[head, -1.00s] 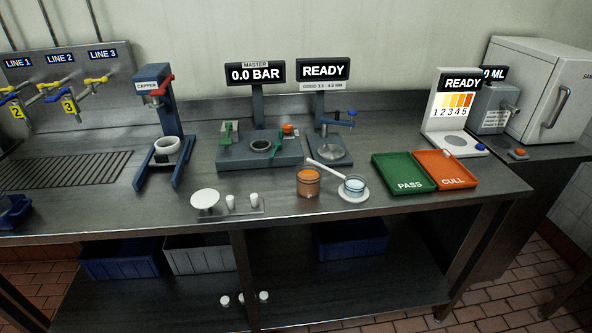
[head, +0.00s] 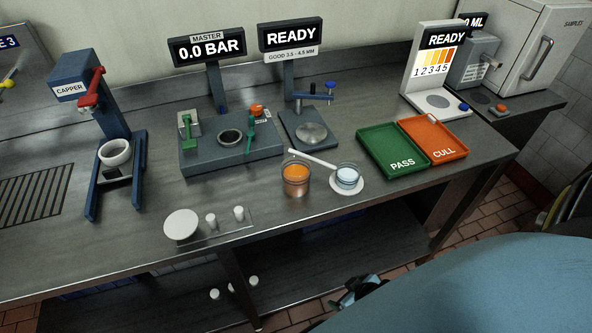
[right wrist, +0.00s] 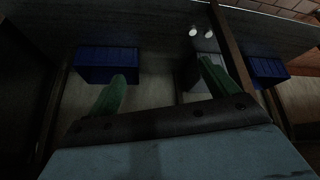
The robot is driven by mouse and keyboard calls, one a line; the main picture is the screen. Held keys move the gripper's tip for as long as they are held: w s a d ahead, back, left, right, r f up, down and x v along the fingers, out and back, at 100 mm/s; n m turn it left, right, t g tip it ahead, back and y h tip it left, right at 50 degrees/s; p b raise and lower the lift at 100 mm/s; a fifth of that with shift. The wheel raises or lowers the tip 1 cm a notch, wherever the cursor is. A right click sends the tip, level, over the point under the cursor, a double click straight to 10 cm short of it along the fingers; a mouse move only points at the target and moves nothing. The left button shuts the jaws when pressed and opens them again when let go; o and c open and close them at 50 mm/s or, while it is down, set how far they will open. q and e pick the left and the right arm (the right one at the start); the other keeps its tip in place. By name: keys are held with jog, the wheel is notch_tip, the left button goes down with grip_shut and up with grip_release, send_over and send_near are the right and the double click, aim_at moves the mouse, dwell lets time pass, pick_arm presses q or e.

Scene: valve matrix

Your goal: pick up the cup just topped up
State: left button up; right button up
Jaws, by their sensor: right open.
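A clear cup of orange liquid (head: 296,180) stands upright on the steel bench. To its right, a smaller clear cup with pale bluish liquid (head: 347,175) stands on a white saucer (head: 360,187). A white stick or spoon (head: 313,159) lies across toward the smaller cup. The frames do not show which cup was topped up. My right gripper (right wrist: 163,82) is open and empty, its green fingers apart below bench height. In the head view its dark end (head: 355,291) shows in front of the bench, well below both cups. My left gripper is out of view.
A green PASS tray (head: 391,166) and an orange CULL tray (head: 448,153) lie right of the cups. A master test block (head: 205,160) and capper (head: 110,125) stand left. Blue bins (right wrist: 107,65) sit on the under-shelf. The bench front edge lies between gripper and cups.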

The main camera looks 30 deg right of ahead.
jog(key=w+r+t+p, duration=0.2)
jog(key=w+r, duration=0.3)
jog(key=r, duration=0.7)
jog(key=n+t+y+p, duration=0.1)
jog(key=t+y+p, duration=0.1)
jog(key=t, duration=0.1)
send_near(305, 179)
jog(key=s+a+f, duration=0.3)
jog(key=s+f, duration=0.1)
jog(key=f, duration=0.1)
jog(key=w, duration=0.3)
jog(key=w+d+t, duration=0.1)
jog(key=w, duration=0.3)
jog(key=w+d+t+y, duration=0.1)
jog(key=w, duration=0.2)
jog(key=shift+w+f+b, duration=0.15)
jog(key=shift+w+b, duration=0.1)
jog(key=shift+b, duration=0.05)
jog(key=shift+x, duration=2.7)
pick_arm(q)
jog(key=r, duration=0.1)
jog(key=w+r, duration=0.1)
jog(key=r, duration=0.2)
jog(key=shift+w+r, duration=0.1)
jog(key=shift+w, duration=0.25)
pick_arm(e)
jog(key=shift+d, duration=0.15)
jog(key=shift+c, duration=0.5)
jog(key=shift+w, duration=0.1)
jog(key=c, duration=1.1)
